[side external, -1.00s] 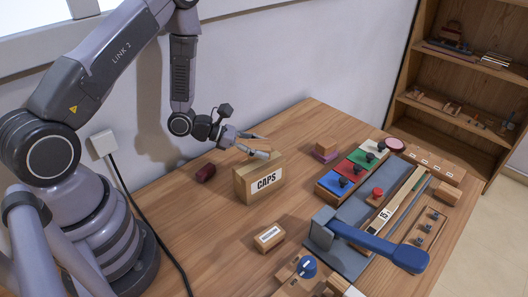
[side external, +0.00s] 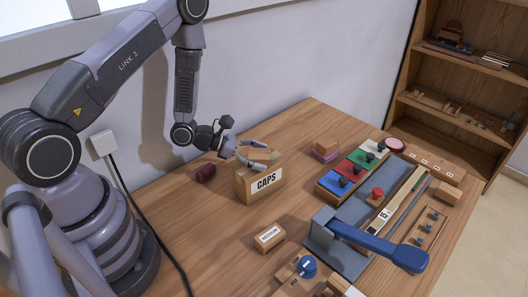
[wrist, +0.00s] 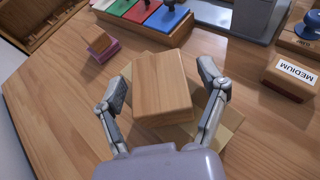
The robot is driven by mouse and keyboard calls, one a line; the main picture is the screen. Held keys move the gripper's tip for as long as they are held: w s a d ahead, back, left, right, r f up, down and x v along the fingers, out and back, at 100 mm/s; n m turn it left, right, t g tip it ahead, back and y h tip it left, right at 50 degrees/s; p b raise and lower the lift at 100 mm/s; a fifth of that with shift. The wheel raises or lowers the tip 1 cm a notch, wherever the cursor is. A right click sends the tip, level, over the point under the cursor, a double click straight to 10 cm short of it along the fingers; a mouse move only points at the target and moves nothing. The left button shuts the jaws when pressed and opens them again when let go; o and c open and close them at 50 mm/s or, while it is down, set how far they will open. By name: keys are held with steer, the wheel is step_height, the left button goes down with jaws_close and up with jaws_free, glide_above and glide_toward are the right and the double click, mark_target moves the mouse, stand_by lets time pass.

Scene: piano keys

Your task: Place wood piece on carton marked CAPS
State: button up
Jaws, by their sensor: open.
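The carton marked CAPS (side external: 262,184) stands on the table in the side view, with its label facing front. The wood piece (wrist: 161,86) is a plain light block in the wrist view, over the carton's tan top (wrist: 232,122). In the side view a small tan part of it (side external: 275,155) seems to show behind the fingers at the carton's top. My gripper (side external: 262,154) is low over the carton. In the wrist view its open fingers (wrist: 162,85) stand on either side of the block, with a gap at each side. The contact under the block is hidden.
A small wood block lies on a purple block (side external: 325,152) behind the carton. Coloured key blocks (side external: 352,168) and a blue-handled tool (side external: 375,245) are at right. A labelled small box (side external: 268,238) is in front, a dark red cylinder (side external: 205,173) at left.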

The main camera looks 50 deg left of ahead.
mark_target(254, 153)
steer(key=shift+a+r, duration=0.1)
steer(key=shift+r, duration=0.1)
steer(key=v, duration=0.4)
steer(key=shift+s+a+r, duration=0.1)
steer(key=shift+s+a, duration=0.15)
steer(key=shift+a, duration=0.05)
steer(key=s+d+r+m+g+h, duration=0.1)
steer(key=s+d+r+m+g, duration=0.3)
steer(key=r, duration=0.3)
steer(key=s+d+r+m+g, duration=0.1)
steer(key=s+d+r+m, duration=0.15)
steer(key=r+m, duration=0.4)
steer(key=s+d+r+m+g+h, duration=0.1)
steer(key=s+d+r+m+g, duration=0.2)
steer(key=r, duration=0.4)
steer(key=s+a+r+m+t+y, duration=0.4)
steer(key=s+a+r+m+y, duration=0.5)
steer(key=s+a+m+y, duration=0.2)
steer(key=shift+s+a+m, duration=0.2)
steer(key=shift+s+m, duration=0.25)
steer(key=shift+m, duration=0.8)
